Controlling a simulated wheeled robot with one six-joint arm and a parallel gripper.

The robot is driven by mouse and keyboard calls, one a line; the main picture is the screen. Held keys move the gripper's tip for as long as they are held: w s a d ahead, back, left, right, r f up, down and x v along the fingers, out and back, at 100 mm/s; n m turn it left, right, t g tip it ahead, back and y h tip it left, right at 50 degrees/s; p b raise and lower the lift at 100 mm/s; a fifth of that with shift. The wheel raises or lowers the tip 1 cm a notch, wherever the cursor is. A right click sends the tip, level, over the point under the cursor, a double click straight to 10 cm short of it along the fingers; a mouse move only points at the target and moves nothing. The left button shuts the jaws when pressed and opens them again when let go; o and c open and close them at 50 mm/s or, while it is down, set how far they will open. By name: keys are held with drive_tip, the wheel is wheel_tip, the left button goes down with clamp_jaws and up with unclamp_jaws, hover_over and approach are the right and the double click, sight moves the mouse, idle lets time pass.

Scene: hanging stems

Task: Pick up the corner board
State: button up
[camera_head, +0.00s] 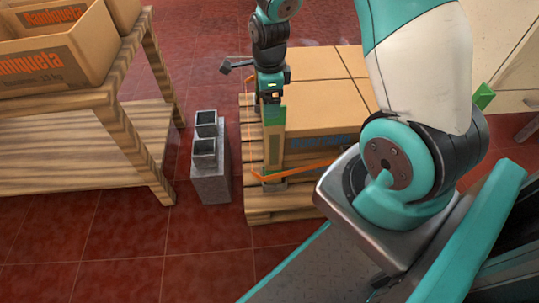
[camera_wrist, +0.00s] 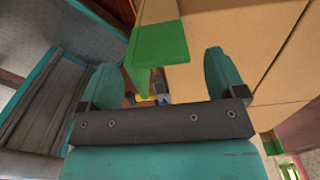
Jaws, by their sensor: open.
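The corner board (camera_head: 273,138) stands upright at the near left corner of the box stack, a tan strip with a green top end. In the wrist view its green end (camera_wrist: 160,42) shows as a bent L shape beyond my fingers. My gripper (camera_head: 271,97) is above the board's top end, pointing down. In the wrist view my gripper (camera_wrist: 163,70) has its two teal fingers wide apart, with the green end seen between and ahead of them. Nothing is held. Whether a finger touches the board is unclear.
Cardboard boxes (camera_head: 325,98) sit on a wooden pallet (camera_head: 262,208). An orange strap (camera_head: 300,170) runs low around the load. A grey hollow block (camera_head: 211,178) stands left of the pallet. A wooden table (camera_head: 75,98) with cartons (camera_head: 60,65) is further left. Another green-ended board (camera_head: 484,96) is right.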

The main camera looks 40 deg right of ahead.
sight(273, 129)
wheel_tip(273, 129, down, 4)
drive_tip(key=shift+f+b, duration=0.15)
drive_tip(key=shift+b, duration=0.8)
drive_tip(key=shift+c, duration=0.4)
drive_tip(key=c, duration=0.9)
drive_tip(key=shift+r, duration=0.25)
